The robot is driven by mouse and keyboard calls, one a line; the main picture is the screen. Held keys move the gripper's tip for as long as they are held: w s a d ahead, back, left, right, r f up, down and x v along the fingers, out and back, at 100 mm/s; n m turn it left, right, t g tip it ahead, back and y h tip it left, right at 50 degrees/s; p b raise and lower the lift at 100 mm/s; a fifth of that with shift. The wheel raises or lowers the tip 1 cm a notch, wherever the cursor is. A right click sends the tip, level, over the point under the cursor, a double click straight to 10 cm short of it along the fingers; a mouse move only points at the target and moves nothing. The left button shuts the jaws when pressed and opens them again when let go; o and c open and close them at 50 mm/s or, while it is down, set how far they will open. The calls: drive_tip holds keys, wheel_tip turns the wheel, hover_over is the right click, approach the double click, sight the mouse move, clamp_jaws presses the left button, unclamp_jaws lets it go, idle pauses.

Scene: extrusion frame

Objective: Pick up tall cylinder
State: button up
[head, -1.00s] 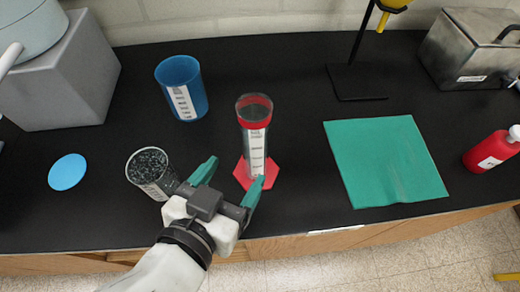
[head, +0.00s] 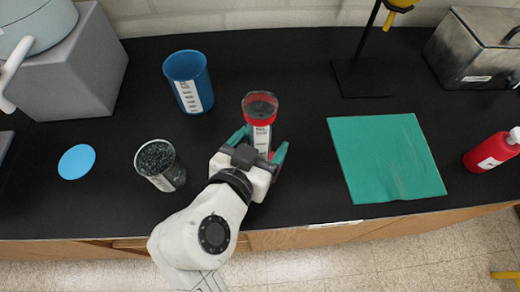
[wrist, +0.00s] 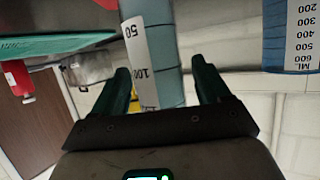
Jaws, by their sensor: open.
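The tall cylinder (head: 262,134) is clear with a red band near its top and a white scale label. It stands upright near the middle of the black bench, its base hidden behind my gripper in the head view. My gripper (head: 261,147) is open, with its green fingers on either side of the cylinder's lower part. In the wrist view the cylinder (wrist: 162,60) shows between the open fingers of my gripper (wrist: 163,85). I cannot tell whether either finger touches it.
A dark-filled beaker (head: 160,166) and a blue beaker (head: 188,82) stand to the left. A light blue disc (head: 77,161) lies further left. A green mat (head: 385,158) lies to the right, with a red bottle (head: 492,149) beyond it. A stand (head: 364,77) is at the back.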

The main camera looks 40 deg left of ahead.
drive_tip(key=c, duration=1)
drive_tip(key=shift+c, duration=0.6)
drive_tip(key=shift+r, duration=0.2)
